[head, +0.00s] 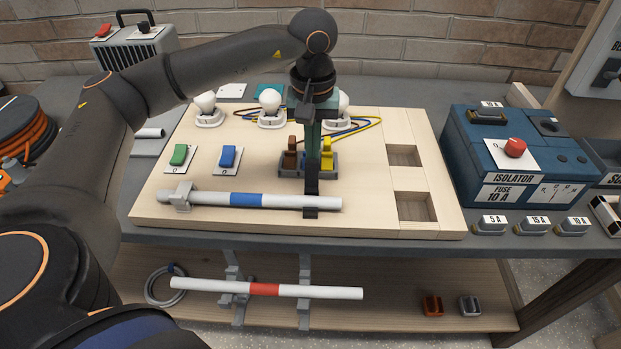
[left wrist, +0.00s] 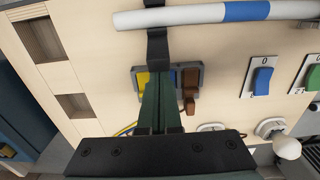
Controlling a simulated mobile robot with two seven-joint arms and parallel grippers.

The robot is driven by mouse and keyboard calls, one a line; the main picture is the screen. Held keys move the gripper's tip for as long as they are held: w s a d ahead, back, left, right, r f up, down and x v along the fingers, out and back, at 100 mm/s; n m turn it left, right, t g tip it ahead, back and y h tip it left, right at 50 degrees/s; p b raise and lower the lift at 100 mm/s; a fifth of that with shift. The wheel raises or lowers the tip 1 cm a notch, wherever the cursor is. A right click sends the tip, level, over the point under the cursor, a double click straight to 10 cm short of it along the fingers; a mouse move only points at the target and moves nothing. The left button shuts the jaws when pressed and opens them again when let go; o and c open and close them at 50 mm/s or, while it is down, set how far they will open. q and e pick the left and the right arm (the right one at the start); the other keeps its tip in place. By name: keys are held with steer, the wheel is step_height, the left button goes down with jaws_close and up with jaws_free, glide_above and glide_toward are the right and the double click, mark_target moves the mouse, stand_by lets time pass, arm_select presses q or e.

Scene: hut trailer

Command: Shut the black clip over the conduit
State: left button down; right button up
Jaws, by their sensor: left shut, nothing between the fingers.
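The white conduit (head: 270,201) with a blue band lies along the front of the pale board (head: 360,222); it also shows in the left wrist view (left wrist: 195,16). The black clip (head: 310,213) is at the conduit's right part. In the left wrist view, its dark strap (left wrist: 157,50) reaches from the conduit towards my fingers; I cannot tell whether it is latched. A grey clip (head: 181,196) is around the left end. My left gripper (head: 313,178) points down just behind the conduit, close to the black clip, its green fingers (left wrist: 160,85) together and empty. My right gripper is out of sight.
A connector block (head: 289,172) with coloured levers is just behind the clip, close to my fingers. Switches (head: 228,157) and bulbs (head: 270,100) are on the board's left and back. Two square recesses (head: 414,207) are at right, beside the blue isolator box (head: 470,150).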

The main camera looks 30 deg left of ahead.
arm_select(q)
steer(key=shift+s+d+b, duration=0.1)
steer(key=shift+s+d, duration=0.4)
steer(key=shift+s, duration=0.3)
steer(key=shift+s+d+b, duration=0.15)
steer(key=shift+s+d, duration=0.35)
steer(key=shift+s, duration=0.35)
steer(key=shift+s+d+b, duration=0.1)
steer(key=shift+s+d, duration=0.4)
steer(key=shift+s, duration=0.3)
steer(key=r+p, duration=0.1)
steer(key=r, duration=0.1)
steer(key=r+p, duration=0.2)
steer(key=r, duration=0.1)
steer(key=shift+w+a, duration=0.1)
steer(key=shift+w, duration=0.1)
steer(key=shift+s+f, duration=0.1)
steer(key=shift+s+d, duration=0.45)
steer(key=shift+s, duration=0.2)
step_height(320, 180, up, 6)
steer(key=p, duration=0.3)
stand_by(0.3)
